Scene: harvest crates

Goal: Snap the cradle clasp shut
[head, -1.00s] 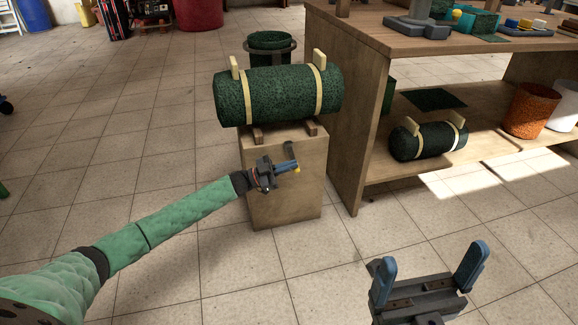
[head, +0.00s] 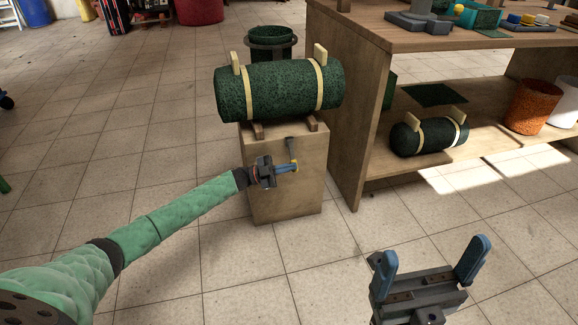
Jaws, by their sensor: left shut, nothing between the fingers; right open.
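The dark green roll (head: 285,88) with cream straps lies on the short wooden cradle blocks (head: 258,131) on top of a wooden pedestal (head: 283,200). A grey clasp lever (head: 291,148) shows on the pedestal's front face, below its top edge, running down toward my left fingertips. My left gripper (head: 295,166) is shut and empty, its fingertips at the lever's lower end. I cannot tell whether they touch it. My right gripper (head: 428,265) is open and empty in front at the lower right, well away from the pedestal.
A wooden workbench (head: 347,130) stands right of the pedestal, with a second green roll (head: 430,136), an orange bucket (head: 532,106) and a white bucket (head: 566,105) on its lower shelf. A dark green bin (head: 270,48) stands behind. The tiled floor in front is open.

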